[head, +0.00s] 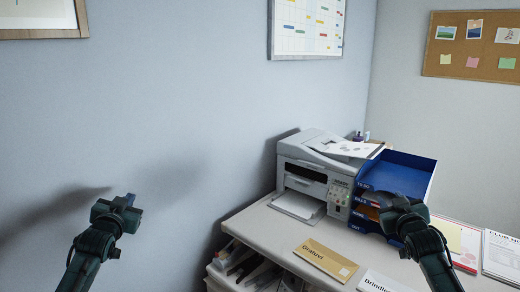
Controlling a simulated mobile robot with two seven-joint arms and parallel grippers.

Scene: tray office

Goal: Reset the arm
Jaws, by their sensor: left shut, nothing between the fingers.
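My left gripper (129,199) is raised in front of the bare blue-grey wall at the left of the head view. It is shut, holds nothing and is clear of the desk. My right gripper (378,201) is at the right, in front of the lower part of the blue letter tray (408,178). It hides part of that tray's front. Its fingertips are dark and small, so I cannot tell whether they are open or shut, or whether they touch the tray.
A grey printer (308,165) stands beside the tray on the pale desk (262,222). A tan envelope (325,260) and a white one (383,283) lie near the front edge. Papers (501,255) lie at the right. A filled rack (240,268) is below the desk's left end.

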